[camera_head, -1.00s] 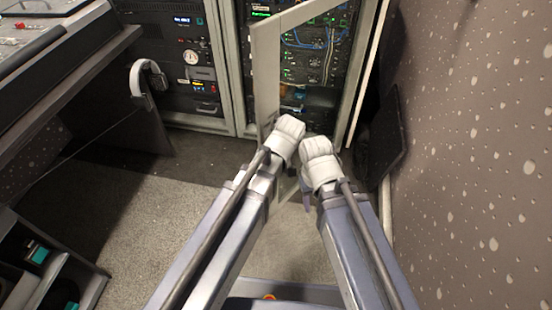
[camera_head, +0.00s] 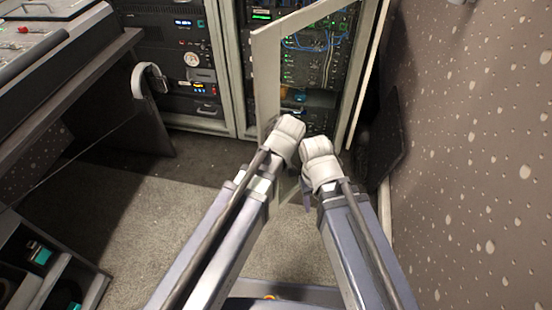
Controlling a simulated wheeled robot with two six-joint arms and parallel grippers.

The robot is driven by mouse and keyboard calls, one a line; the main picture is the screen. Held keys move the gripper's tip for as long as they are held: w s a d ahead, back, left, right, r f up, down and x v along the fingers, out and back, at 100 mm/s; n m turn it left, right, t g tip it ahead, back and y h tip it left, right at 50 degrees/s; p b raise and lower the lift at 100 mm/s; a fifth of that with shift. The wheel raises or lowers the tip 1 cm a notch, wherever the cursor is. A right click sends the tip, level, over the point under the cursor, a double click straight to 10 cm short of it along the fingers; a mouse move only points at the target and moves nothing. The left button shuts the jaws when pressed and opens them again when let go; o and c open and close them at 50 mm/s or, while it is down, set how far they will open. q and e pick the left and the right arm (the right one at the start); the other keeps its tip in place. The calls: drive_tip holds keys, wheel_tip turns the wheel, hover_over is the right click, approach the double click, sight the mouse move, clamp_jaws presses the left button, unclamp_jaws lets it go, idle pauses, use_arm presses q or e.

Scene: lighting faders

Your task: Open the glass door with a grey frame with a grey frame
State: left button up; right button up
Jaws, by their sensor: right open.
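The glass door with a grey frame (camera_head: 267,72) stands partly open, swung out from the rack cabinet (camera_head: 318,70) toward me. Its pale left upright and sloping top edge show; its lower part is hidden behind my arms. My right gripper (camera_head: 307,192) is open, low beside the door's lower part; its fingers show only in part below the white wrist. My left arm's white wrist (camera_head: 284,138) is against the door's lower left upright in the picture. My left gripper's fingers are hidden, so I cannot tell whether it touches the door.
A second rack (camera_head: 186,60) stands left of the open cabinet. A desk with a console (camera_head: 50,50) and headphones (camera_head: 150,78) is at the left. A speckled wall (camera_head: 470,150) and dark panel (camera_head: 384,135) bound the right. Carpet at centre left is clear.

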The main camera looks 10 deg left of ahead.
use_arm(q)
wheel_tip(320, 180, up, 9)
drive_tip(key=p, duration=0.8)
drive_tip(key=shift+f, duration=0.1)
drive_tip(key=shift+f, duration=0.1)
